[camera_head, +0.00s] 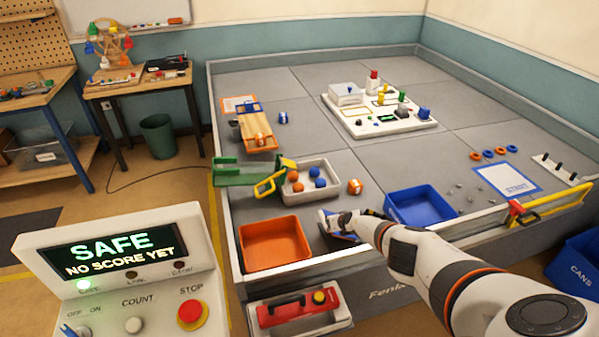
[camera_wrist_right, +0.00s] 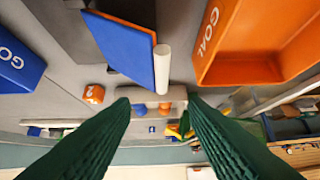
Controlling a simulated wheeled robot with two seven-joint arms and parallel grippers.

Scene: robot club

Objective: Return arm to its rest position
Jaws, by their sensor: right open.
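My right arm (camera_head: 430,262) reaches in from the lower right over the front of the grey arena. Its gripper (camera_head: 338,222) is between the orange bin and the blue bin. In the right wrist view the two dark green fingers of my right gripper (camera_wrist_right: 158,102) are spread apart with nothing held between them. A blue panel with a white rod along one edge (camera_wrist_right: 128,48) shows beyond the fingertips; I cannot tell whether they touch it. My left gripper is not in view.
An orange bin (camera_head: 273,223) stands left of my gripper and a blue bin (camera_head: 435,190) right. The arena's front wall (camera_head: 480,221) runs below my arm. A yellow-handled gate (camera_head: 555,208) is at right.

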